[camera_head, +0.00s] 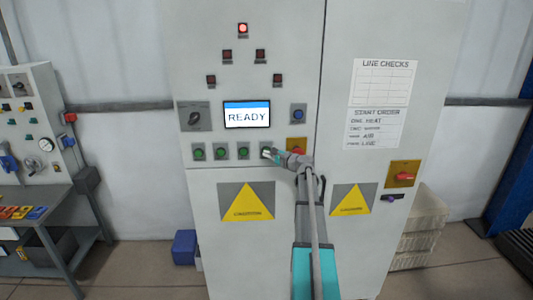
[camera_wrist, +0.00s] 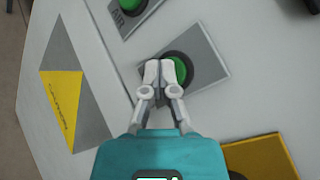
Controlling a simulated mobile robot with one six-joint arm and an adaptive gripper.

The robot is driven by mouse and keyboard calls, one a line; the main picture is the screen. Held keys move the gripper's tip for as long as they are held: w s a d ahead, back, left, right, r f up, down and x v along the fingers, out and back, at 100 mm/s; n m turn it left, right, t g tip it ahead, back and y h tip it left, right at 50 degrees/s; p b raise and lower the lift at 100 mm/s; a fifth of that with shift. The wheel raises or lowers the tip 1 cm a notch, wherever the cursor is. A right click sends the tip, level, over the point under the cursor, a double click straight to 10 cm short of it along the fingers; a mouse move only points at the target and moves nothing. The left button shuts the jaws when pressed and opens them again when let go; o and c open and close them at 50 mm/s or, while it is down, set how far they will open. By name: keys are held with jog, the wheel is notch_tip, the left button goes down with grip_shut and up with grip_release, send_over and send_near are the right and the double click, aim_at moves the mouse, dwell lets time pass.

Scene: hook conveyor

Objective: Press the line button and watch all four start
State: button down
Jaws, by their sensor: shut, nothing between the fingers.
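A grey control cabinet (camera_head: 275,80) fills the middle of the head view. A row of green buttons on square plates runs below its display (camera_head: 247,115), which reads READY. My gripper (camera_head: 272,154) is shut and empty at the rightmost green button (camera_head: 265,152). In the wrist view its closed fingertips (camera_wrist: 160,70) cover the left part of that green button (camera_wrist: 179,70); I cannot tell whether they touch it. That button's label is not readable. The neighbouring green button (camera_wrist: 130,4) is marked AIR. The top lamp (camera_head: 243,29) glows red; the lamps below it (camera_head: 227,55) look dark.
A yellow plate with a red knob (camera_head: 297,147) sits just right of the gripper. A blue button (camera_head: 298,114) is above it. A START ORDER sheet (camera_head: 374,128) hangs on the right door. A bench (camera_head: 35,220) stands at the left.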

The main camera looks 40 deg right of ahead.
dwell(0.5)
jog(key=shift+s+a, duration=0.45)
jog(key=shift+s, duration=0.2)
jog(key=shift+s+a, duration=0.1)
jog(key=shift+s, duration=0.05)
jog(key=s+a, duration=0.1)
jog(key=s, duration=0.1)
jog(key=s+a, duration=0.1)
jog(key=s, duration=0.1)
jog(key=shift+a, duration=0.3)
dwell(0.3)
jog(key=shift+w, duration=0.1)
dwell(0.7)
